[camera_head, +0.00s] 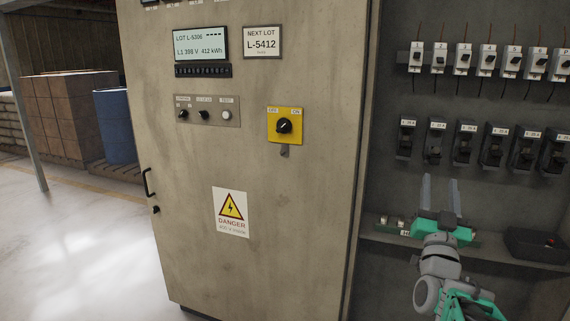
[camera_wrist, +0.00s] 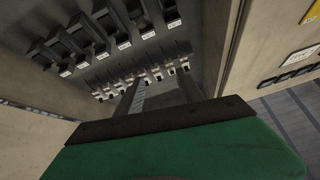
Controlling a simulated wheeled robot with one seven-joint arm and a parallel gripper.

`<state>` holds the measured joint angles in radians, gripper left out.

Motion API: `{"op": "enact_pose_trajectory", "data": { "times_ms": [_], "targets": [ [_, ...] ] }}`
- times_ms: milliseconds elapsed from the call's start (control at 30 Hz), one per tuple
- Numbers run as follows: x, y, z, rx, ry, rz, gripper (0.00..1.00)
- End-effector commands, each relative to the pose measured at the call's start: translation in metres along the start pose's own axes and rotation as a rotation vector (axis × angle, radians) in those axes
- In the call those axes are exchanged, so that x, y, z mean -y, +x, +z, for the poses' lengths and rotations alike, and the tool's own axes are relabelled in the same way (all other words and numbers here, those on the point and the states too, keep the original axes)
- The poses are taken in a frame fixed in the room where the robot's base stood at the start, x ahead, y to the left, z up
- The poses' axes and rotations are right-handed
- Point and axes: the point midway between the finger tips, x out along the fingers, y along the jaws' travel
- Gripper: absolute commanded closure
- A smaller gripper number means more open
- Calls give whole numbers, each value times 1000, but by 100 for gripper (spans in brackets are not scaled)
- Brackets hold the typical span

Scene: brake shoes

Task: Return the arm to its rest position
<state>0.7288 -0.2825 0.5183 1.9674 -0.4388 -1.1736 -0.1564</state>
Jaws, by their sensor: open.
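My gripper (camera_head: 440,195) is in the lower right of the head view, in front of the open cabinet bay. Its two long grey fingers point up and stand apart, with nothing between them. My arm's grey and teal links come up from the bottom edge below it. In the wrist view my gripper (camera_wrist: 160,95) shows its fingers apart, reaching toward the rows of breakers.
White breakers (camera_head: 463,58) line the top rail, with black fuse holders (camera_head: 466,140) below. A shelf (camera_head: 490,246) holds small parts and a black bin (camera_head: 536,246). The closed cabinet door (camera_head: 290,190) stands left, with a yellow switch (camera_head: 285,125). Open floor lies far left.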

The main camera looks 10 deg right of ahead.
Motion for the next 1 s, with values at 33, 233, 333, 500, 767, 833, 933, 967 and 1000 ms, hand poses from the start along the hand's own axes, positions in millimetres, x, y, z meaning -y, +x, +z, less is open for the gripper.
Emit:
{"op": "enact_pose_trajectory", "data": {
  "times_ms": [33, 233, 333, 500, 767, 833, 933, 967, 1000],
  "targets": [
    [26, 13, -10, 77, 6, -41, 56],
    [141, 2, 2, 561, -7, -234, 56],
    [189, -42, -2, 865, -45, -328, 56],
    [223, -147, -44, 1365, -158, -434, 56],
    [204, -259, -116, 1821, -313, -460, 56],
    [202, -267, -118, 1847, -322, -458, 56],
    [201, -270, -116, 1852, -323, -456, 56],
    [201, -270, -116, 1852, -323, -456, 56],
    [201, -270, -115, 1851, -323, -456, 56]
  ]
}}
